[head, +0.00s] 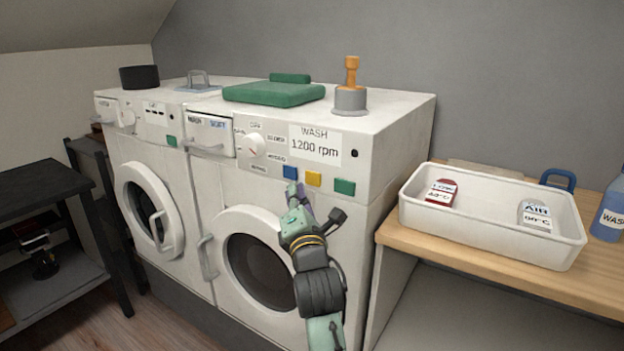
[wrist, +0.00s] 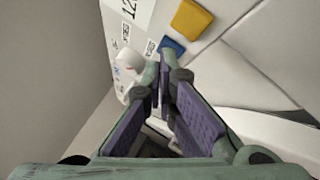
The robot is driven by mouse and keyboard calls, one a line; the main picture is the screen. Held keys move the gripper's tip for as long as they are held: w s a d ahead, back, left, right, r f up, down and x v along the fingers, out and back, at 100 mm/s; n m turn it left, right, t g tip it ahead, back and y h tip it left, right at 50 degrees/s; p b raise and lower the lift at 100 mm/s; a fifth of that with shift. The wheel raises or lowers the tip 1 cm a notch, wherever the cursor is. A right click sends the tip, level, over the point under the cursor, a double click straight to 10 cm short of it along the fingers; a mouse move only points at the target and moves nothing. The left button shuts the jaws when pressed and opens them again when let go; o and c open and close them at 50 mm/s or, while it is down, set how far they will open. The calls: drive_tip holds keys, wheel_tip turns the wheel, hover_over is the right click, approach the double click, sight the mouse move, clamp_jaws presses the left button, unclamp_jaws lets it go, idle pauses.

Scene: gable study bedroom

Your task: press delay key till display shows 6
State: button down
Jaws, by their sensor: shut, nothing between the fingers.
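The right-hand washer's panel has a white display (head: 315,145) reading "WASH 1200 rpm". Below it are a blue key (head: 290,172), a yellow key (head: 313,178) and a green key (head: 345,187). I cannot read a delay label on any of them. My gripper (head: 294,192) is shut and empty, its tips just below the blue key. In the wrist view the closed fingertips (wrist: 163,62) point at the panel, close to the blue key (wrist: 172,46); I cannot tell whether they touch it. The yellow key (wrist: 190,20) is beyond.
A white dial (head: 252,145) sits left of the display. A second machine (head: 150,215) stands to the left. A green case (head: 274,93) and an orange-handled stamp (head: 351,90) are on top. A white tray (head: 490,243) is on the wooden counter at right.

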sight(300, 172)
drive_tip(key=shift+w+d, duration=0.65)
drive_tip(key=shift+w, duration=0.2)
drive_tip(key=shift+b, duration=0.3)
idle(0.6)
drive_tip(key=shift+w+d+b, duration=0.2)
drive_tip(key=shift+w+b, duration=0.1)
drive_tip(key=shift+w, duration=0.05)
drive_tip(key=shift+w+d, duration=0.25)
drive_tip(key=shift+w, duration=0.05)
idle(0.6)
idle(0.3)
drive_tip(key=shift+s+a+b, duration=0.45)
drive_tip(key=shift+s, duration=0.2)
drive_tip(key=s+a, duration=0.1)
drive_tip(key=s, duration=0.1)
drive_tip(key=s+a, duration=0.2)
drive_tip(key=shift+b, duration=0.35)
